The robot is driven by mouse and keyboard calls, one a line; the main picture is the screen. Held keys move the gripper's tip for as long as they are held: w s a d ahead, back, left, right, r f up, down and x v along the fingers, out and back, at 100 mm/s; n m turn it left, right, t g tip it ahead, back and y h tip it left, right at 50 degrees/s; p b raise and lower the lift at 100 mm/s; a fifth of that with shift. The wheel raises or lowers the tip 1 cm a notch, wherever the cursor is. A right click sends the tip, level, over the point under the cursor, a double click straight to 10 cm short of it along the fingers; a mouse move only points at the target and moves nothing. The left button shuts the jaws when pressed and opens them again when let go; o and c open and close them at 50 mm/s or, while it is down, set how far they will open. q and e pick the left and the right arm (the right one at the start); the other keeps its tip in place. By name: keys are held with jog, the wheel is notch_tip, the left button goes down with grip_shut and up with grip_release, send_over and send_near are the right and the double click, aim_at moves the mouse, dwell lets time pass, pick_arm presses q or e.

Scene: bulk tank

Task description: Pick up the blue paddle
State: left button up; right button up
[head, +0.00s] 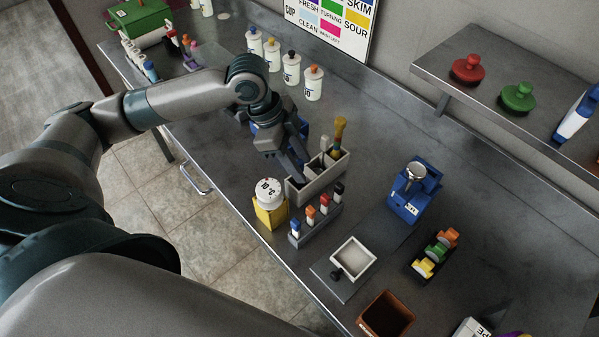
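My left gripper (300,166) reaches in from the left, pointing down over the left end of a grey divided caddy (318,183). Its fingers look spread apart, with nothing clearly seen between them. The caddy holds a brush with a yellowish handle (339,132) and other upright handles. Blue surfaces (264,137) show behind and beside the gripper, mostly covered by it. I cannot tell whether they belong to the blue paddle, and no other thing is clearly that paddle. My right gripper is out of view.
A yellow-based 10 °C dial (268,192) and a rack of colour-capped pieces (315,216) stand close in front of the caddy. A blue device (415,193) is to the right. White bottles (291,68) line the back. The steel counter between caddy and wall is fairly clear.

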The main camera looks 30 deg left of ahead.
pick_arm(q)
jog(key=shift+c, duration=0.3)
grip_shut()
jog(key=shift+r, duration=0.1)
notch_tip(320, 180, up, 10)
jog(key=shift+f+b, duration=0.15)
jog(key=shift+b, duration=0.95)
jog(key=shift+r, duration=0.25)
